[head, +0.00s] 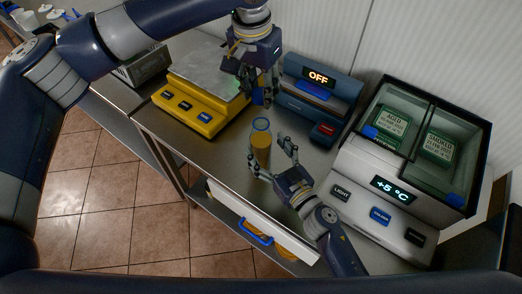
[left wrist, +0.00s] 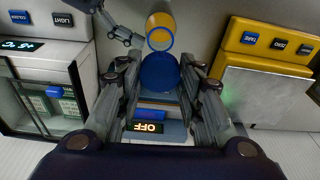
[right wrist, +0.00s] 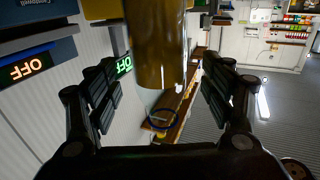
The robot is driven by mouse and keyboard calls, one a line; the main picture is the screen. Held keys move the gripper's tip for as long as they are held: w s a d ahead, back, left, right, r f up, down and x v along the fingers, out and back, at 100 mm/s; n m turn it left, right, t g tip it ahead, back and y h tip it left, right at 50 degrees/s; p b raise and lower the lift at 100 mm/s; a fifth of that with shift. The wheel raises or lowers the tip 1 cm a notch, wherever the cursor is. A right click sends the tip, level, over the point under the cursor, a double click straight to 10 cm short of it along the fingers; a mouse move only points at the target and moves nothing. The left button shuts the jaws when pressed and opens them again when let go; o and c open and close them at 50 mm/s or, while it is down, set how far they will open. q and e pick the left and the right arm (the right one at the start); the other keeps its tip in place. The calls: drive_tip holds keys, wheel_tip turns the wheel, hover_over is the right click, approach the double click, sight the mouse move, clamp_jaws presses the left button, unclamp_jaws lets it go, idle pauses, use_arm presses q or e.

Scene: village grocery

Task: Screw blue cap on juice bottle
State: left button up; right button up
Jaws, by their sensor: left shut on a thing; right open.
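The juice bottle (head: 260,142), with orange-yellow contents and a blue ring at its top, stands upright on the metal counter. Its open top shows in the left wrist view (left wrist: 160,24). My left gripper (head: 258,97) is shut on the round blue cap (left wrist: 160,72), above and apart from the bottle. The cap is mostly hidden by the fingers in the head view. My right gripper (head: 272,164) is open, low at the bottle's near right side. In the right wrist view the bottle (right wrist: 157,45) stands between and ahead of its spread fingers, with no clear contact.
A yellow scale (head: 202,100) stands left of the bottle. A blue-grey device with an OFF display (head: 318,82) stands behind it. A cooled display case (head: 390,200) takes up the right. A drawer with a blue handle (head: 256,232) is at the counter front.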

drive_tip(key=shift+x, duration=1.75)
drive_tip(key=shift+c, duration=0.9)
use_arm(q)
drive_tip(key=shift+f, duration=0.1)
use_arm(e)
drive_tip(key=c, duration=1.4)
use_arm(q)
hover_over(261, 119)
drive_tip(key=shift+s+a+f, duration=0.1)
drive_tip(key=shift+f, duration=2.3)
use_arm(e)
drive_tip(key=shift+c, duration=0.2)
use_arm(q)
drive_tip(key=shift+f, duration=0.1)
drive_tip(key=shift+f, duration=0.8)
drive_tip(key=shift+f, duration=0.55)
